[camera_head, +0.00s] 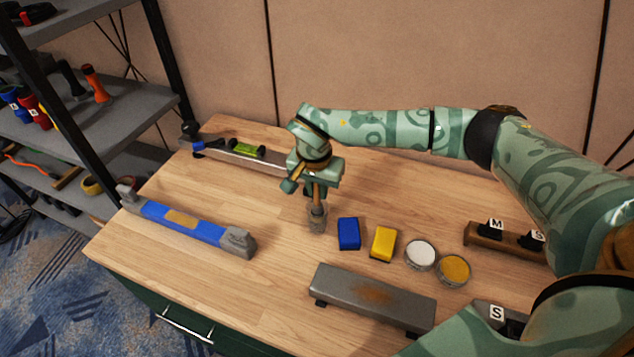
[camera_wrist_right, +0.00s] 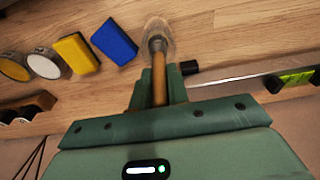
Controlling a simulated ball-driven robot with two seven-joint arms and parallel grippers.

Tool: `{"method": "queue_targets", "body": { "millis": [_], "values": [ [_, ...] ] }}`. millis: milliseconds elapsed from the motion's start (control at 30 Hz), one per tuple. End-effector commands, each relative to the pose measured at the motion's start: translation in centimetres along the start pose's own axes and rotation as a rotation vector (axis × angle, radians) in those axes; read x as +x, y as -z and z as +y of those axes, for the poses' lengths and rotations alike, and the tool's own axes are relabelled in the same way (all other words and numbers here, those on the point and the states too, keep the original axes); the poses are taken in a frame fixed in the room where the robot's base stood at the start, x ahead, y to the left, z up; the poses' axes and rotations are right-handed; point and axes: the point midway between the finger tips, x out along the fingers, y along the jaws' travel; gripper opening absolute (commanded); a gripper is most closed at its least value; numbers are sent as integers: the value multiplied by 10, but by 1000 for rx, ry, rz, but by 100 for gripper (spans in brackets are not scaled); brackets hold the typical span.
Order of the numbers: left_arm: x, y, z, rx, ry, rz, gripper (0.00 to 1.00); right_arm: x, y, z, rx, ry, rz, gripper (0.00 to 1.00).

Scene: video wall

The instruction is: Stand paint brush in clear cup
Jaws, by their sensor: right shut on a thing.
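My right gripper (camera_head: 316,184) is shut on the wooden handle of the paint brush (camera_head: 317,207) above the table. The brush points down, close to upright, and its lower end appears to be inside the small clear cup (camera_head: 317,227). I cannot tell whether the brush touches the cup's bottom. In the right wrist view, the brush handle (camera_wrist_right: 159,82) runs between the fingers of the gripper (camera_wrist_right: 160,92) toward the clear cup (camera_wrist_right: 163,30). The cup stands on the wooden table. My left gripper is not in view.
Right of the cup are a blue block (camera_head: 348,233), a yellow block (camera_head: 383,243), a white tin (camera_head: 420,254) and a yellow tin (camera_head: 454,269). A grey bar (camera_head: 372,298) lies in front, and a blue-grey tool (camera_head: 185,222) lies left. A level (camera_head: 247,150) lies behind.

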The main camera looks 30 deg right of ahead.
Motion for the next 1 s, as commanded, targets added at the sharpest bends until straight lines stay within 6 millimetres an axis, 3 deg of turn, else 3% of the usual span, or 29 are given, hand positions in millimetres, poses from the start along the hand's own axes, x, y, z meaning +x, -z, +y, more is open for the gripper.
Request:
{"method": "queue_targets", "body": {
  "millis": [267,300,400,767,867,1000],
  "values": [
    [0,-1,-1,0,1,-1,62,2,0,0,0,1,0,0],
    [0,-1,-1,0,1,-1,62,2,0,0,0,1,0,19],
    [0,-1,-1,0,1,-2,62,2,0,0,0,1,0,42],
    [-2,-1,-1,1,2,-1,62,-6,0,-1,0,2,1,42],
    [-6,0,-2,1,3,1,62,-23,1,-1,-1,4,4,42],
    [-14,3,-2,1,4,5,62,-61,2,-1,-1,6,6,42]
  ]
}}
